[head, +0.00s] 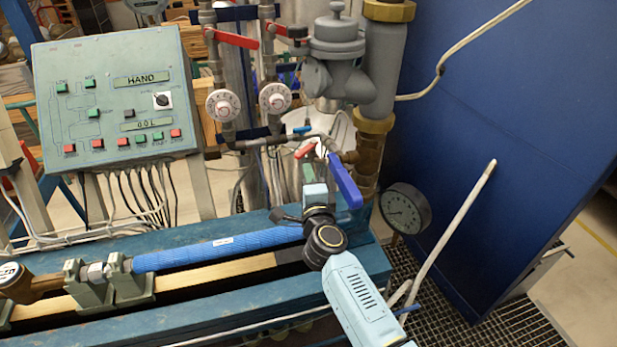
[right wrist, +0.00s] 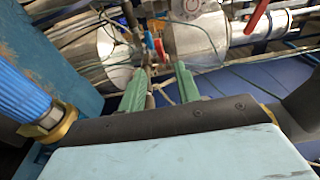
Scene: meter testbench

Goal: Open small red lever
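The small red lever (head: 305,150) sits on the thin pipe below the two round dials in the head view. In the right wrist view the small red lever (right wrist: 160,48) shows just beyond my fingertips, roughly between their lines. My right gripper (head: 313,168) is just below the lever in the head view, its fingers partly hidden by its own body. In the wrist view my right gripper (right wrist: 161,70) has its two green fingers apart with nothing held between them. I cannot tell whether a finger touches the lever. My left gripper is not in view.
A large blue lever (head: 345,182) stands close to the right of my right gripper. Larger red levers (head: 236,39) are higher up on the pipes. A small blue lever (head: 302,129) is just above. A pressure gauge (head: 405,209) and blue bench (head: 190,245) are nearby.

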